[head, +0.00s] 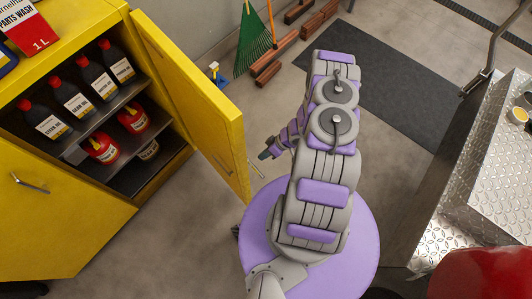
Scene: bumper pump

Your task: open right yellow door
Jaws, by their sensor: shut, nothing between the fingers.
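The right yellow door (195,100) of the yellow cabinet (75,20) stands swung open. Its inner side faces the shelves, and its free edge points toward the bottom middle of the picture.
Inside the cabinet, dark bottles (77,98) and red containers (102,147) stand on shelves. A dark mat (385,95) is on the floor. A metal tread-plate surface (490,170) stands at right.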

